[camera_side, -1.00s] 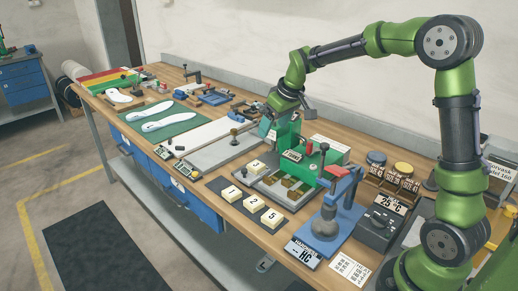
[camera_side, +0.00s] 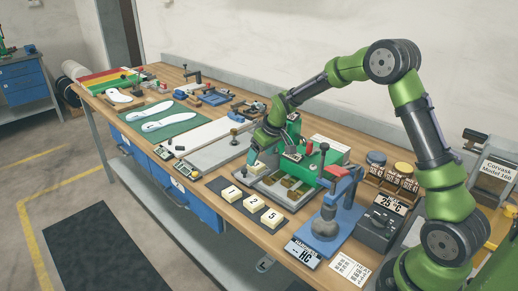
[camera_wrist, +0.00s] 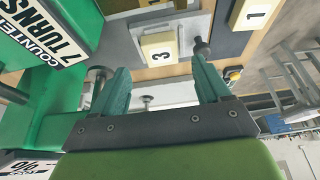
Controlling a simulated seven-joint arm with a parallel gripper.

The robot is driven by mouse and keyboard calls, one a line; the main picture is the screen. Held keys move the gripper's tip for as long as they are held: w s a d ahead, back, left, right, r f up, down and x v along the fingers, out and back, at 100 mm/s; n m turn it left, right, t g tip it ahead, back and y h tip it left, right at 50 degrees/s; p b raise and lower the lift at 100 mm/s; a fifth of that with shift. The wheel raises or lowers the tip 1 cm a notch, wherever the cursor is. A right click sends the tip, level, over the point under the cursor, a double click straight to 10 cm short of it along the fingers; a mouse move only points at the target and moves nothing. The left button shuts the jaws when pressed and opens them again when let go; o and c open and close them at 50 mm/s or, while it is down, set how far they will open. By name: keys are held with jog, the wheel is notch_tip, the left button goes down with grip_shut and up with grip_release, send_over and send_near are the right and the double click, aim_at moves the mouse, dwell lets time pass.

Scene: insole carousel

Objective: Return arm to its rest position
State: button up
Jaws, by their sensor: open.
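My arm is bent at the elbow and reaches left over the bench. My gripper (camera_side: 257,156) is low beside the green machine (camera_side: 297,160), close to the tile marked 3 (camera_side: 259,168). In the wrist view my gripper (camera_wrist: 158,72) has its two green fingers spread with nothing between them. The tile marked 3 (camera_wrist: 160,48) lies just beyond the fingertips. I cannot tell how far apart they are.
The tiles marked 1 (camera_side: 233,193), 2 (camera_side: 254,203) and 5 (camera_side: 272,217) lie on a dark strip in front of the machine. A blue stand (camera_side: 327,228) is to the right. White insoles rest on a green mat (camera_side: 170,135) at left.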

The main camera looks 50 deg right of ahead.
aim_at(256, 164)
jog(key=x, duration=0.4)
jog(key=shift+r, duration=0.15)
jog(key=shift+r, duration=0.1)
